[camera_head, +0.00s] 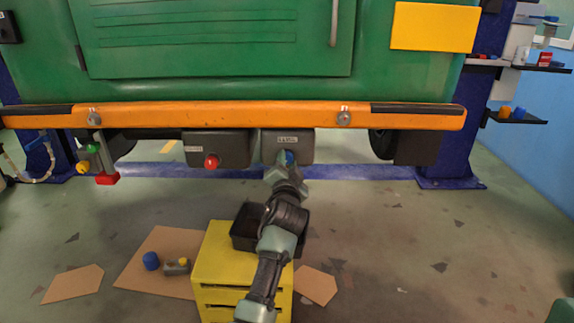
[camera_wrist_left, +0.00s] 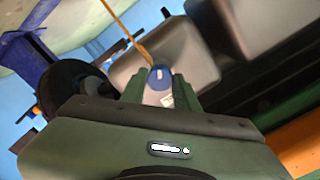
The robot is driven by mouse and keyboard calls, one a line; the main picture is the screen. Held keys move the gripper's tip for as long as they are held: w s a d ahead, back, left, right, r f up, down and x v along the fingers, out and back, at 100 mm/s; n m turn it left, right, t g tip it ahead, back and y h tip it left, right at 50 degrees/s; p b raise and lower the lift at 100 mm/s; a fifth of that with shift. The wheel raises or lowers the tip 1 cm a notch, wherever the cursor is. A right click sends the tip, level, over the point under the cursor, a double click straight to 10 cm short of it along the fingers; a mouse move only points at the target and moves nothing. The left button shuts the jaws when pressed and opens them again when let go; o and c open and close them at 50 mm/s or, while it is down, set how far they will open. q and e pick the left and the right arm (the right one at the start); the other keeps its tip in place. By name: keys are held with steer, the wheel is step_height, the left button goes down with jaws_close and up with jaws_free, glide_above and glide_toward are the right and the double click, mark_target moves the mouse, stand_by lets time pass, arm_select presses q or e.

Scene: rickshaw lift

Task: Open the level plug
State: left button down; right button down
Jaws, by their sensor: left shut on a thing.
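The blue plug (camera_head: 290,157) sits at the grey labelled box (camera_head: 302,144) under the orange bumper of the green vehicle. My left gripper (camera_head: 284,163) reaches up to it from below and partly hides it. In the left wrist view the blue plug (camera_wrist_left: 161,76) lies between the two green fingers of my left gripper (camera_wrist_left: 158,92), which are shut on it. The grey box (camera_wrist_left: 140,62) is right behind it. Whether the plug is seated or loose cannot be told. My right gripper does not show.
A second grey box (camera_head: 222,150) with a red plug (camera_head: 211,161) hangs to the left. Below stand a yellow crate (camera_head: 215,265) and a black tray (camera_head: 241,242). A blue can (camera_head: 151,261) is on cardboard. Blue posts (camera_head: 449,160) flank the vehicle.

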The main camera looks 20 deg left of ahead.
arm_select(q)
steer(key=shift+f+n, duration=0.2)
steer(key=shift+n, duration=0.1)
steer(key=c, duration=1.1)
jaws_free()
steer(key=shift+o, duration=0.2)
steer(key=shift+r, duration=0.1)
